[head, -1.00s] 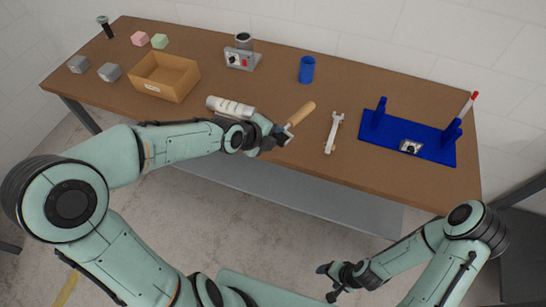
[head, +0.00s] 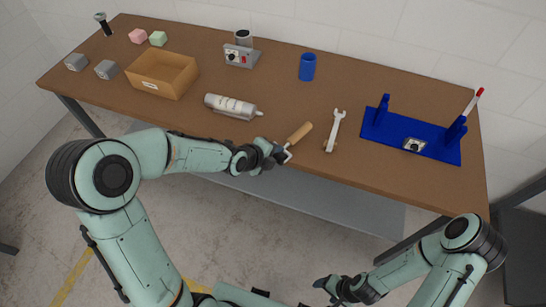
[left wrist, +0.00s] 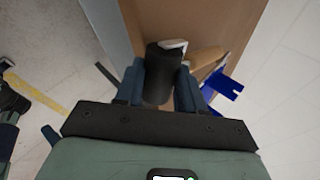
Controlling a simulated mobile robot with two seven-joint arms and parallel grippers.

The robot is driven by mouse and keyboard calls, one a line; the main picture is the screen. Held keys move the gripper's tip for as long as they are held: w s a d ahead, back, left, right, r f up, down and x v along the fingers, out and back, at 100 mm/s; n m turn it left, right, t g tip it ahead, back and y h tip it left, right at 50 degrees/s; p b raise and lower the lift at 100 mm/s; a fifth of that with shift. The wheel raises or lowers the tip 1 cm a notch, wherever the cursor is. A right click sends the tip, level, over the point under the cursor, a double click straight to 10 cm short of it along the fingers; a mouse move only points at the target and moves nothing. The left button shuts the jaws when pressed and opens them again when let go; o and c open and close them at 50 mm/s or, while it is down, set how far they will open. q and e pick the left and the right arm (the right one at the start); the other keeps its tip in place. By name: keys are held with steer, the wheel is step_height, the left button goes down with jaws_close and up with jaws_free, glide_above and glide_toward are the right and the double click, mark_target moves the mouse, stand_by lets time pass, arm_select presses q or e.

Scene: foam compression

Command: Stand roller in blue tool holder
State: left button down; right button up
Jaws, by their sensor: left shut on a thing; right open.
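The roller has a light wooden handle (head: 299,132), a bent metal frame and a dark cylinder. My left gripper (head: 277,155) is shut on the dark roller cylinder (left wrist: 160,75), which sits between its fingers in the left wrist view. The handle points away to the upper right, over the table's front edge area. I cannot tell whether the handle touches the tabletop. The blue tool holder (head: 307,67), an upright round cup, stands toward the table's back, beyond the handle. My right gripper (head: 328,286) is open and empty, low in front of the table.
On the brown table (head: 210,128), a wrench (head: 335,131) lies right of the handle and a white tube (head: 232,106) lies left. A blue stand (head: 411,137) is at the right; a cardboard box (head: 162,75) is at the left. The space around the blue cup is clear.

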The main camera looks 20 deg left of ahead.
arm_select(q)
steer(key=shift+f, duration=0.45)
arm_select(e)
steer(key=shift+s, duration=0.15)
steer(key=shift+f, duration=0.1)
arm_select(q)
steer(key=shift+f, duration=0.15)
steer(key=c, duration=1.1)
jaws_free()
steer(key=shift+f, duration=0.1)
steer(key=o, duration=0.4)
steer(key=shift+s, duration=0.1)
arm_select(e)
steer(key=shift+s+f, duration=0.15)
